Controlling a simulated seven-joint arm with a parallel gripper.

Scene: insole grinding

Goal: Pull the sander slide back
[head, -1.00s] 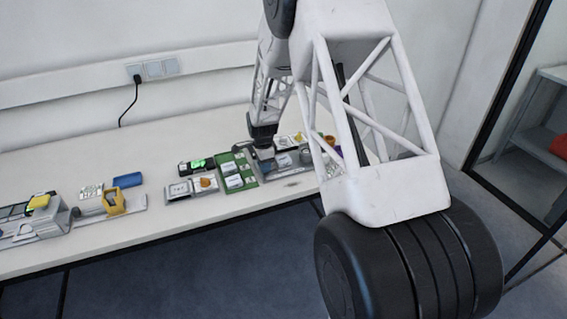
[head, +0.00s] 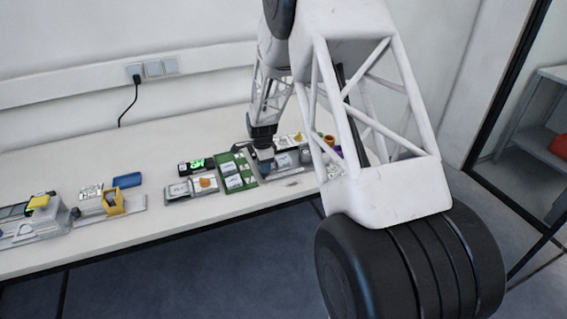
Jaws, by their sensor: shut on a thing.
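My gripper (head: 263,148) reaches down at the back right of the bench, at the left end of a grey unit (head: 292,171) that carries small parts. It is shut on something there. From its place this may be the sander slide, but the fingertips and the held part are too small and partly hidden to tell for sure. My own arm covers the right end of the unit.
A green tray (head: 247,184) with pale pieces lies just left of the unit. Left of it are a grey fixture (head: 179,190), a black box with a green display (head: 196,165), a blue block (head: 127,180) and a yellow holder (head: 113,202). The bench front (head: 150,228) is clear.

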